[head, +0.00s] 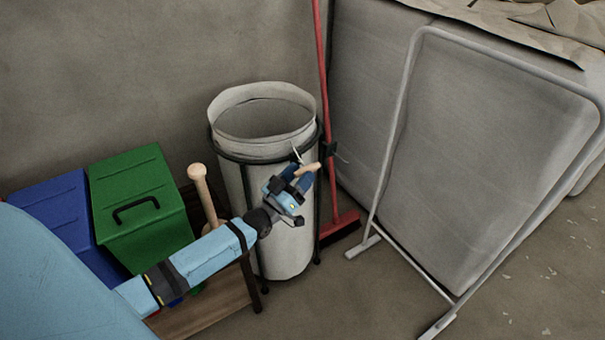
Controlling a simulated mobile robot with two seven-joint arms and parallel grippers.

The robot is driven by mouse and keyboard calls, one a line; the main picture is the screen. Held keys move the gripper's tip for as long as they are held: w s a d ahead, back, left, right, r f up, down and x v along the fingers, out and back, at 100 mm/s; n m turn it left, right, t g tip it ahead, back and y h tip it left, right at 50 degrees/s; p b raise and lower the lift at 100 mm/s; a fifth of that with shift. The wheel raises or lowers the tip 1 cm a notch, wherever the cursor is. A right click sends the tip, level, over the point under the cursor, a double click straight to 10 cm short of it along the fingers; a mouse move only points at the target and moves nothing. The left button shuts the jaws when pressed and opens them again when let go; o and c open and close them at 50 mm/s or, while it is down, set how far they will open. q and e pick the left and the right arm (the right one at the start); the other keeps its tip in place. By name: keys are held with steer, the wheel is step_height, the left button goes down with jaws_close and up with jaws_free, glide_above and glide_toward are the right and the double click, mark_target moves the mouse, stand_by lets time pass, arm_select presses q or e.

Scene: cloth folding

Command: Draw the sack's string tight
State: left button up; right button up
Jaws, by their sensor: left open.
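A pale sack (265,92) hangs upright in a dark round stand (318,215), its mouth wide open at the top. A short white string end (297,154) shows at the sack's front right, just below the rim. A small tan wooden piece (309,169) is beside it and looks like a toggle on the string; the join is too small to tell. My left gripper (301,181) is open at the sack's front right, right by the wooden piece. I cannot tell whether they touch. My right gripper is out of view.
A wooden handle (199,182) rises between bench and sack. A red broom (321,80) leans behind the sack. A grey metal frame (398,140) and wrapped block (480,150) fill the right.

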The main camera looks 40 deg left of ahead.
arm_select(q)
steer(key=shift+w+d+r, duration=0.1)
steer(key=shift+w+r, duration=0.1)
steer(key=shift+w, duration=0.35)
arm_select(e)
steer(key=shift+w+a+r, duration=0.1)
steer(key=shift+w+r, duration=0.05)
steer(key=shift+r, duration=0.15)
arm_select(q)
jaws_close()
steer(key=s+d+p, duration=0.2)
steer(key=d, duration=0.4)
steer(key=s+d+p, duration=0.3)
steer(key=d, duration=0.4)
steer(key=shift+s+d, duration=0.15)
steer(key=shift+s, duration=0.15)
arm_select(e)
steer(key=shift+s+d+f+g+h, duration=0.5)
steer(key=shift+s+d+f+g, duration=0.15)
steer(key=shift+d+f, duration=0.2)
arm_select(q)
jaws_free()
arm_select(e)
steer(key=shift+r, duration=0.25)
